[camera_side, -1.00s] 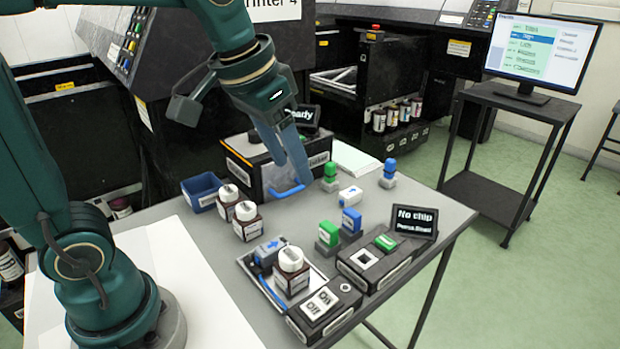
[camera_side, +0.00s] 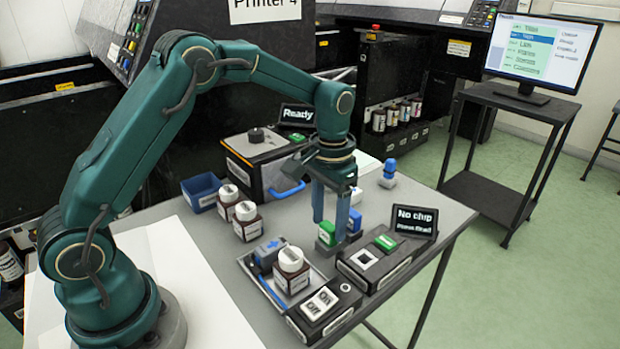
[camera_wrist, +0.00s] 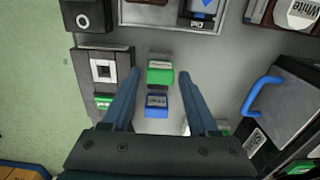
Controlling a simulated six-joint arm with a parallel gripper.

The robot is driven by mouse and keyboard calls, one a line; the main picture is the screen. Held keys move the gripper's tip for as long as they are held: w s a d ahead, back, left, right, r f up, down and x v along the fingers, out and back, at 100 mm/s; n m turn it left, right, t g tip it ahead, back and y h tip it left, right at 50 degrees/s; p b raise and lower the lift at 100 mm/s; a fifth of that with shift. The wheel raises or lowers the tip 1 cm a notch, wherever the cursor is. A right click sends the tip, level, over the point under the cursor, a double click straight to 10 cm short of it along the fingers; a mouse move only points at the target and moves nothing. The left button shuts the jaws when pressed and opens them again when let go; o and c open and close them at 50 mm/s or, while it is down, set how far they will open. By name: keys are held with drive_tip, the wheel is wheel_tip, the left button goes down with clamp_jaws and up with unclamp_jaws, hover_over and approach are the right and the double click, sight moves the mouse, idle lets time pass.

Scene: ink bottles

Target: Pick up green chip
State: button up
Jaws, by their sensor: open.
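A green chip (camera_side: 325,234) sits on a grey base on the table, beside a blue chip (camera_side: 354,222). In the wrist view the green chip (camera_wrist: 160,72) lies just above the blue chip (camera_wrist: 157,104). My gripper (camera_wrist: 160,76) is open and points down, its two fingers on either side of the green chip with gaps to it. In the side view my gripper (camera_side: 331,228) partly hides both chips. Another green piece (camera_side: 386,242) sits on the black reader box (camera_side: 398,262), and shows in the wrist view (camera_wrist: 104,101).
A "No chip" sign (camera_side: 415,221) stands behind the reader. A tray (camera_side: 262,285) with a white-capped bottle (camera_side: 291,272) and an On/Off switch box (camera_side: 322,305) are in front. Two bottles, a blue bin (camera_side: 203,190) and a blue-handled box (camera_side: 262,165) stand farther back.

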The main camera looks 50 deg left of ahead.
drive_tip(key=shift+f, duration=1.2)
clamp_jaws()
drive_tip(key=shift+r, duration=0.15)
